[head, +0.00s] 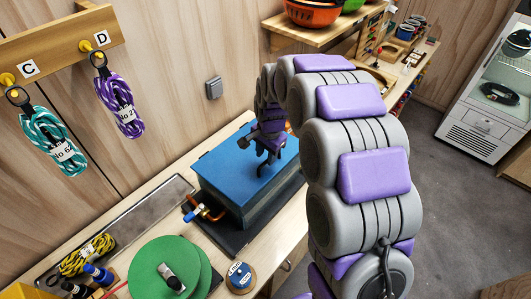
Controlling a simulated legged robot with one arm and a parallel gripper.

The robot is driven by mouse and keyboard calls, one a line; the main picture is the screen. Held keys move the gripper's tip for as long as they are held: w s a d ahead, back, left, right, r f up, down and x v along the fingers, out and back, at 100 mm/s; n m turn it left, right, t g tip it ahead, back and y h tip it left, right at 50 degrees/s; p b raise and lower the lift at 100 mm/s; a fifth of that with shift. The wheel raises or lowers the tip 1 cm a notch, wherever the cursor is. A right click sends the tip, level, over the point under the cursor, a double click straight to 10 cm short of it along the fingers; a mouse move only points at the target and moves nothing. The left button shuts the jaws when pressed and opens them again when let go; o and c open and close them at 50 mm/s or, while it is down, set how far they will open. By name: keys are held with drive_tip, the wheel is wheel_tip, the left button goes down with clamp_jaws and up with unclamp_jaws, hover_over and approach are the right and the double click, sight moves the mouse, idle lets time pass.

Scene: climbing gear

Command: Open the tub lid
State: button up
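The tub (262,201) is a dark blue-grey box on the wooden bench, with a flat bright blue lid (222,165) lying closed on top. A copper-coloured pipe with a blue fitting (193,214) sticks out of its near left side. My gripper (267,167) is over the right half of the lid, dark fingers pointing down and apart, with nothing seen between them. I cannot tell whether the fingertips touch the lid.
A green reel (150,268) and a small blue disc (240,277) lie on the near bench. A long metal tray (130,225) runs along the wall. Rope coils (120,105) hang from pegs at the upper left. A shelf with bowls (312,13) is behind.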

drive_tip(key=shift+d+r, duration=0.1)
drive_tip(key=shift+d, duration=0.6)
drive_tip(key=shift+c, duration=0.4)
drive_tip(key=shift+d, duration=0.5)
drive_tip(key=c, duration=0.3)
drive_tip(key=shift+a, duration=0.25)
drive_tip(key=c, duration=0.3)
drive_tip(key=shift+a, duration=0.7)
clamp_jaws()
drive_tip(key=shift+d, duration=0.75)
drive_tip(key=shift+a, duration=0.15)
